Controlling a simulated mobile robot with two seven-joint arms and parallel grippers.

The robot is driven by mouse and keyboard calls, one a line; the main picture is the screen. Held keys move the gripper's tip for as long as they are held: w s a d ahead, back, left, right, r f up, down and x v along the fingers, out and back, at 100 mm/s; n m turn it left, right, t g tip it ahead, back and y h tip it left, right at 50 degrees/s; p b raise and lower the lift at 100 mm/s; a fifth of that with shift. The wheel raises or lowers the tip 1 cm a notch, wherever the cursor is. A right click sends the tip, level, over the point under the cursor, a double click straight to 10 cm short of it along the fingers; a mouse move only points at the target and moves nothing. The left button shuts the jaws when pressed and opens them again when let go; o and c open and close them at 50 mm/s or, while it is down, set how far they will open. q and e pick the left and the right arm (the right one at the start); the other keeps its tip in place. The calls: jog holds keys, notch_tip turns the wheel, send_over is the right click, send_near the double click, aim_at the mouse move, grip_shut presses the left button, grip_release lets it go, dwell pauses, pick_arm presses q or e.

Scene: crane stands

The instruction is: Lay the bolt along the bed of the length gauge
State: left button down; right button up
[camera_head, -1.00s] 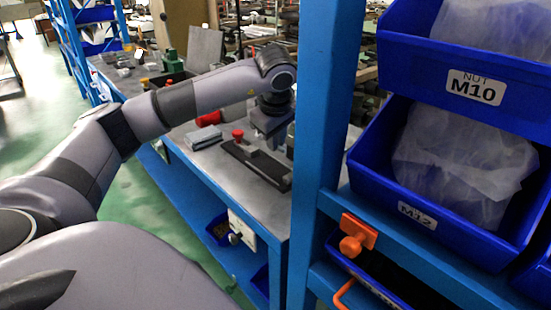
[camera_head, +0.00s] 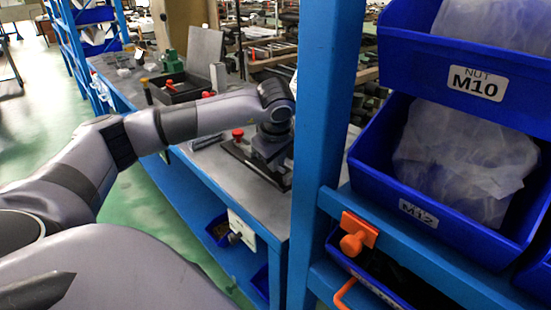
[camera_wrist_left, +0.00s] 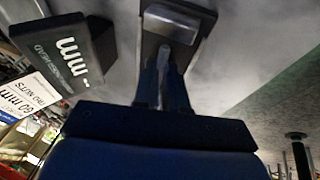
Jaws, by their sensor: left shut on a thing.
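The length gauge (camera_head: 240,154) is a long dark bar on the grey workbench in the head view. My left gripper (camera_head: 270,155) is low over its near part and hides some of it. In the left wrist view my left gripper's fingers (camera_wrist_left: 164,88) are shut on a thin pale piece (camera_wrist_left: 163,86), which I take for the bolt. My right gripper is not in view.
A red knob (camera_head: 237,133) stands by the gauge. A dark tray (camera_head: 178,88) is farther back on the bench. A blue post (camera_head: 325,120) and blue bins (camera_head: 455,75) stand close on the right. A black lettered block (camera_wrist_left: 65,50) is left of the fingers in the wrist view.

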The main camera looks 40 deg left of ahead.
pick_arm(q)
jog(key=shift+f, duration=0.25)
jog(key=c, duration=1.2)
grip_release()
jog(key=shift+r, duration=0.1)
jog(key=v, duration=1.3)
jog(key=shift+a, duration=0.1)
